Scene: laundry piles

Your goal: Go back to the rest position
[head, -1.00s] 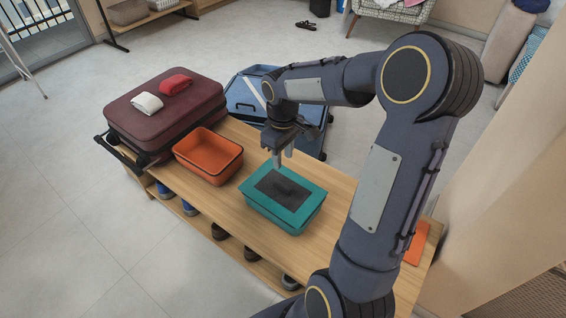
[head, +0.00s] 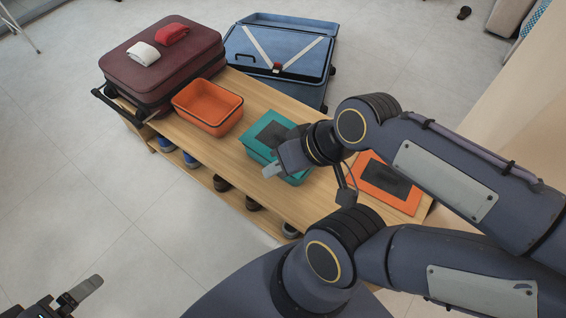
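My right gripper (head: 272,171) hangs in front of the teal box, its arm folded back to the right. No object shows in it, and its finger gap is not clear from this angle. My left gripper (head: 84,290) shows only at the bottom left corner, over the floor, with one finger clear. The teal box (head: 264,125) with a dark panel on its lid stands on the wooden bench (head: 300,205), partly hidden by my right gripper.
An orange open bin (head: 207,122) stands left of the teal box. A maroon suitcase (head: 190,60) carries a white roll (head: 143,53) and a red roll (head: 172,35). An open blue suitcase (head: 275,75) lies behind the bench. An orange lid (head: 405,198) lies at the right end. Shoes sit below.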

